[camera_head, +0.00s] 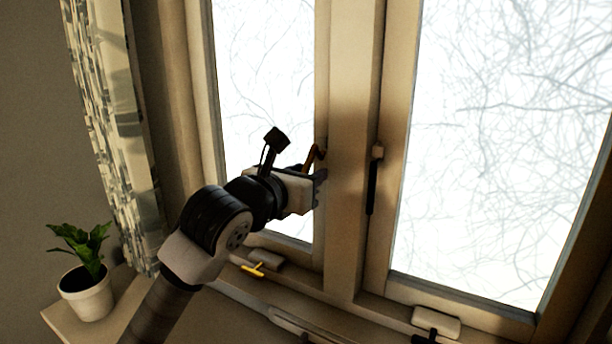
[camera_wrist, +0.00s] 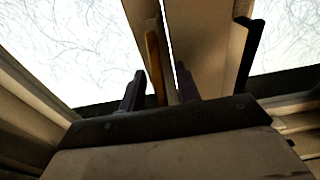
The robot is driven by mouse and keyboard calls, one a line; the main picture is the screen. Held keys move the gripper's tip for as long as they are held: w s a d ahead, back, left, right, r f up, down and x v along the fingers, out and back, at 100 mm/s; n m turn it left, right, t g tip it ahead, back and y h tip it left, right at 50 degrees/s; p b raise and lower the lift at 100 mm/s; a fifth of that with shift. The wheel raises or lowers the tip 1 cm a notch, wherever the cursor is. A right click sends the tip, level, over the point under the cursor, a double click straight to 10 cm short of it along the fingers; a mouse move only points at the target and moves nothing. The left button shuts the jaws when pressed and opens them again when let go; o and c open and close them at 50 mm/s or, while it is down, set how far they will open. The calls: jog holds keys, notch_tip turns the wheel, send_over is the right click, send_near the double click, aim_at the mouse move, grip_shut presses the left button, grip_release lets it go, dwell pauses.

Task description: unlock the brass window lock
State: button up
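A brass handle (camera_head: 313,157) sits on the right upright of the left window frame, partly behind my gripper. In the wrist view this brass handle (camera_wrist: 153,68) stands up between the two dark fingers. My gripper (camera_wrist: 160,72) is open, with a gap on each side of the handle. In the head view my gripper (camera_head: 320,185) is at the frame just below the handle's upper end. A bright yellow-brass latch (camera_head: 256,269) is at the bottom of the left window, below my gripper. I cannot tell which of the two brass pieces is the lock.
A black handle (camera_head: 373,182) is on the right window frame; it also shows in the wrist view (camera_wrist: 248,55). A second, dark latch (camera_head: 428,335) is at the bottom of the right window. A potted plant (camera_head: 88,285) and a patterned curtain (camera_head: 118,130) are at the left.

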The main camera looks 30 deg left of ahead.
jog(key=shift+w+f, duration=0.1)
jog(key=shift+s, duration=0.4)
jog(key=s+r+b, duration=0.1)
jog(key=s+b, duration=0.3)
jog(key=s, duration=0.9)
jog(key=shift+d+r, duration=0.15)
jog(key=shift+d, duration=0.25)
